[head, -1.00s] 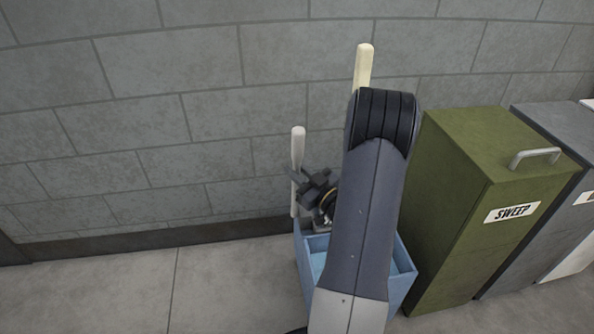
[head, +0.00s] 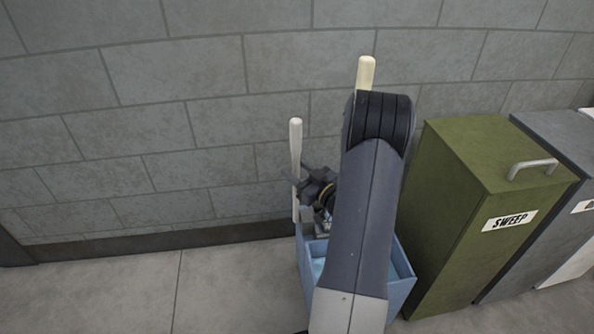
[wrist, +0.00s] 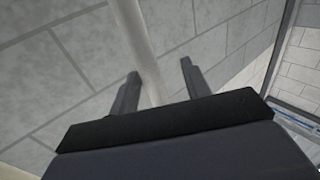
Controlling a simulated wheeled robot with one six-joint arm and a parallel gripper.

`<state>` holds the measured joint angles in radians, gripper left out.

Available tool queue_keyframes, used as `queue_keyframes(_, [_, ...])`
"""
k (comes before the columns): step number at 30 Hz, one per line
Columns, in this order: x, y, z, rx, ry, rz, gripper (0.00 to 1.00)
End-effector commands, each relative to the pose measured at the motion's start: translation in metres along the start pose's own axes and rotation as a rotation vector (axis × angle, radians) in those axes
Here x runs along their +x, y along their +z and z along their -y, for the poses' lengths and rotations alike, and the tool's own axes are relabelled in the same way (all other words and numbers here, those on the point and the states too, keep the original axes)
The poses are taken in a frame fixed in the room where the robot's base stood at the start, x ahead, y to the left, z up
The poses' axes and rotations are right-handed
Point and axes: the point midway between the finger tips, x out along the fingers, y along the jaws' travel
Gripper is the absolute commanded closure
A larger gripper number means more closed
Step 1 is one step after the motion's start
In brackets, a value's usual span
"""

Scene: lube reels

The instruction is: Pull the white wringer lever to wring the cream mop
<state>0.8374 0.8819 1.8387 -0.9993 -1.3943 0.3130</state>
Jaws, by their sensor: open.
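The white wringer lever (head: 296,160) stands upright at the left side of the blue mop bucket (head: 402,284). In the wrist view the lever (wrist: 137,45) runs down between the two fingers of my gripper (wrist: 158,85), with a gap to the right finger and less room to the left one. My gripper is open. In the head view the gripper (head: 303,185) is beside the lever, partly overlapping it. The cream mop handle (head: 366,72) rises behind my arm; its lower part and the mop head are hidden by the arm.
A green bin (head: 470,210) labelled SWEEP stands close to the right of the bucket, with a grey bin (head: 560,145) beyond it. A grey block wall (head: 150,120) is close behind. The floor (head: 120,295) to the left is clear.

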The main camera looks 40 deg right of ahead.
Motion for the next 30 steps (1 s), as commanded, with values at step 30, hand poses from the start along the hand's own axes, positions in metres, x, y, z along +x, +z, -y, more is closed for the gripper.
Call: queue_keyframes(30, [-0.107, 0.000, 0.000, 0.000, 0.001, -0.001, 0.55])
